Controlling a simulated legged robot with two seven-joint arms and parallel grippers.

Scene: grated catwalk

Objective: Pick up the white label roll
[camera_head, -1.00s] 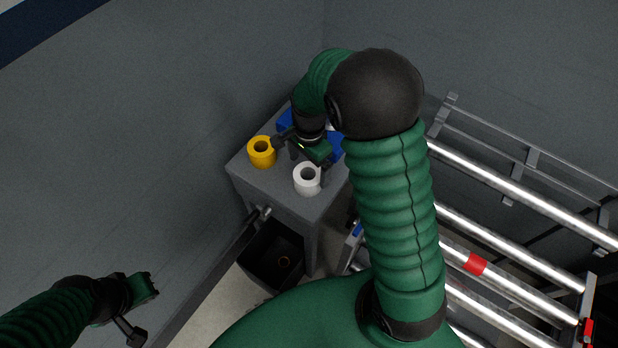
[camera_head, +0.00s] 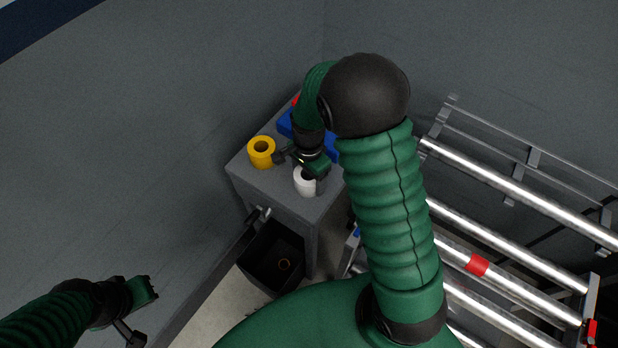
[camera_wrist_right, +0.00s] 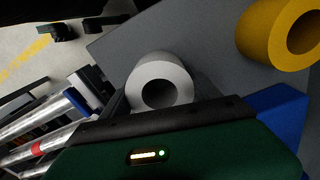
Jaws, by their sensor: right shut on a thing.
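The white label roll (camera_head: 303,186) stands upright on the grey cabinet top, near its front edge. My right gripper (camera_head: 312,176) is over it from above and behind, shut on it, and hides part of its top. In the right wrist view the roll (camera_wrist_right: 138,84) shows its open core, close against my green hand; the fingertips are mostly hidden there. The roll appears still at the height of the cabinet top. My left gripper (camera_head: 143,311) is open and empty at the lower left, far from the roll.
A yellow roll (camera_head: 258,160) stands left of the white one, close to my right gripper. A blue object (camera_head: 286,125) lies behind, with a red bit (camera_head: 295,100) beyond. A black bin (camera_head: 262,277) is below the cabinet (camera_head: 322,226); a metal roller rack (camera_head: 520,180) stands at right.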

